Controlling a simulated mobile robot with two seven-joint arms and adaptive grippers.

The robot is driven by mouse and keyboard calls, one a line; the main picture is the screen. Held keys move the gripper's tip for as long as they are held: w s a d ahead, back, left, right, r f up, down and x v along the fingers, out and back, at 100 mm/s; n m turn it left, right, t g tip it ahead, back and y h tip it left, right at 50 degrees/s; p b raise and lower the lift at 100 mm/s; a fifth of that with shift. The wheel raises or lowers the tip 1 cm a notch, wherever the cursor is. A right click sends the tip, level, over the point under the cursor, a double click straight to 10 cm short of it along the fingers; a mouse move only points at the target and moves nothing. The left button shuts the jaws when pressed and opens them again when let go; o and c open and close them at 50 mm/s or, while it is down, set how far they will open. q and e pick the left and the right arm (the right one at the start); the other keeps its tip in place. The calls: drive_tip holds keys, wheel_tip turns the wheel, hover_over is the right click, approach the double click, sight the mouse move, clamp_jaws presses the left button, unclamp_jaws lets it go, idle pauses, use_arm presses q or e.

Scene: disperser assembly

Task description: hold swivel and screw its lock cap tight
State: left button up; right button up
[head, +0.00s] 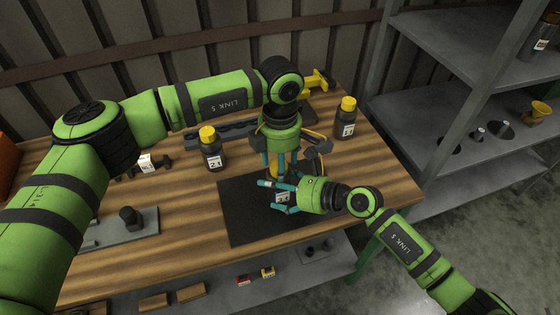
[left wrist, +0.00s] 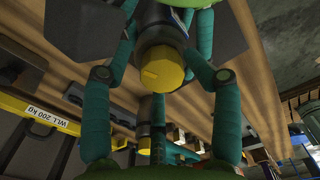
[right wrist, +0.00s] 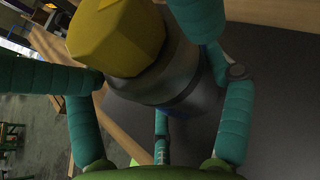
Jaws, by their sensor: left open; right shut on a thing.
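The swivel (head: 282,197) is a dark grey cylinder with a pale label, upright over the black mat. Its yellow lock cap (head: 273,171) is on top; it also shows in the left wrist view (left wrist: 163,68) and the right wrist view (right wrist: 117,38). My right gripper (head: 272,196) is shut on the swivel's body (right wrist: 178,78) from the side. My left gripper (head: 279,170) points down from above. Its open fingers stand around the cap, with gaps visible in the left wrist view. The seam under the cap is hard to make out.
The black mat (head: 237,214) lies on the wooden table (head: 185,215). Yellow-capped bottles stand at left (head: 211,152) and back right (head: 346,117). A grey plate (head: 140,226) with a dark knob lies front left. A metal shelf (head: 450,125) stands at right.

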use_arm(q)
drive_tip(key=shift+r, duration=4)
wheel_tip(320, 180, down, 8)
drive_tip(key=n, duration=0.7)
drive_tip(key=shift+a, duration=0.1)
drive_tip(key=shift+c, duration=0.4)
drive_tip(key=c, duration=1.1)
